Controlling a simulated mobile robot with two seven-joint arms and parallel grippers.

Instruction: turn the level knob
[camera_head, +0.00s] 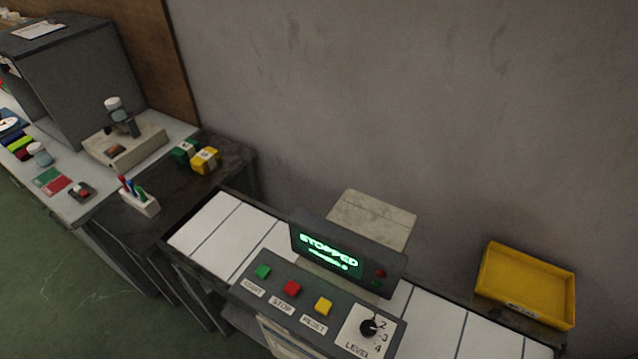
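The level knob (368,328) is a round black knob on a white plate at the right end of the grey control panel (252,296). The plate is marked LEVEL, and the numbers 2, 3 and 4 show around the knob's right side. The knob's exact pointer setting is too small to tell. A display (330,254) above the panel reads STOPPED in green, with a smaller line below that I cannot read. Neither of my grippers shows in the head view.
Green START (263,272), red STOP (292,288) and yellow RESET (324,306) buttons sit left of the knob. A white-slatted conveyor (215,232) runs behind the panel. A yellow tray (526,284) stands at right. Benches with small items are at left. Space above the knob is clear.

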